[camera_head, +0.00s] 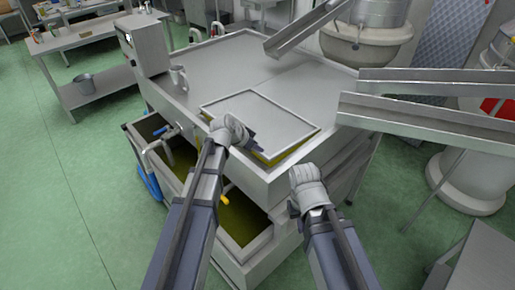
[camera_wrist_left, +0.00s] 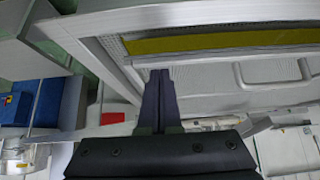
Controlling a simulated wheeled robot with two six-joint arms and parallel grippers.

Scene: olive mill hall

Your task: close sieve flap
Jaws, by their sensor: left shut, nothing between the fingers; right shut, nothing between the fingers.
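The sieve flap (camera_head: 262,115) is a pale grey framed panel on top of the steel machine (camera_head: 215,62). Its front edge stands a little above the opening, and a yellow-olive strip (camera_head: 294,148) shows beneath it. My left gripper (camera_head: 257,144) is shut and empty at the flap's near edge; I cannot tell whether it touches. In the left wrist view its dark fingers (camera_wrist_left: 161,82) are together, beside a metal frame with mesh and a yellow band (camera_wrist_left: 205,40). My right gripper (camera_head: 305,176) is shut and empty in front of the machine's near right side, apart from the flap.
Steel chutes (camera_head: 425,120) reach in from the right. A metal jug (camera_head: 179,78) stands at the machine's left edge. Below is an open tank of olive-coloured liquid (camera_head: 236,226). A side table (camera_head: 100,88) stands at the far left. The green floor on the left is clear.

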